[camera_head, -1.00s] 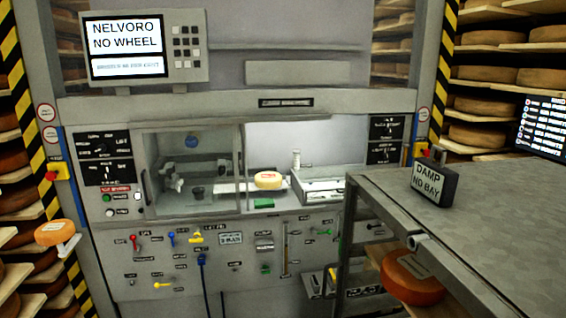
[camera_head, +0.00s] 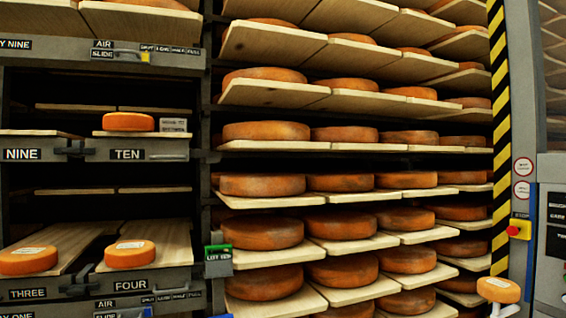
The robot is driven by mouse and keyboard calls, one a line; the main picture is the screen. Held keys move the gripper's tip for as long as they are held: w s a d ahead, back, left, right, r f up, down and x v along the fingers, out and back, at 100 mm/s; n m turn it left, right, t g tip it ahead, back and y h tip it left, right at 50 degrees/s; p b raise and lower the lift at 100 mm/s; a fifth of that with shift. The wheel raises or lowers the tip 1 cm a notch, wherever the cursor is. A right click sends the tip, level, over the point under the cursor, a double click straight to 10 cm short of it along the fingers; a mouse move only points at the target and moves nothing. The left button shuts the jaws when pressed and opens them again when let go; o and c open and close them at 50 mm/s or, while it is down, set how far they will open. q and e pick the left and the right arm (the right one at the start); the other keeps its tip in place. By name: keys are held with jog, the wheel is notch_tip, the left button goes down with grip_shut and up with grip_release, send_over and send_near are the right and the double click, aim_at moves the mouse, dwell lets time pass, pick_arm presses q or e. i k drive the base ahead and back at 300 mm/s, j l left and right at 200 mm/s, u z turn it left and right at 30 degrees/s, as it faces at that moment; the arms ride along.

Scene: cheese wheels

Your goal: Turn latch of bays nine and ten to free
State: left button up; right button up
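The bay rack stands at the left. A label NINE (camera_head: 22,154) and a label TEN (camera_head: 127,154) sit side by side on the front edge of one shelf level. Between them is a small dark grey fitting (camera_head: 76,151), which looks like the latch; its setting is too small to tell. An orange cheese wheel (camera_head: 128,121) sits on the board of bay ten, with a small grey card (camera_head: 172,125) beside it. A light bar (camera_head: 168,157) shows to the right of TEN. Bay nine shows no wheel in the visible part.
Bays three and four below hold a wheel each (camera_head: 28,260) (camera_head: 130,254) on pale boards. A green-framed tag (camera_head: 218,254) hangs at the rack's right edge. Shelves of wheels (camera_head: 264,131) fill the middle.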

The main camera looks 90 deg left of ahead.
aim_at(58, 150)
jog(key=u, duration=2.35)
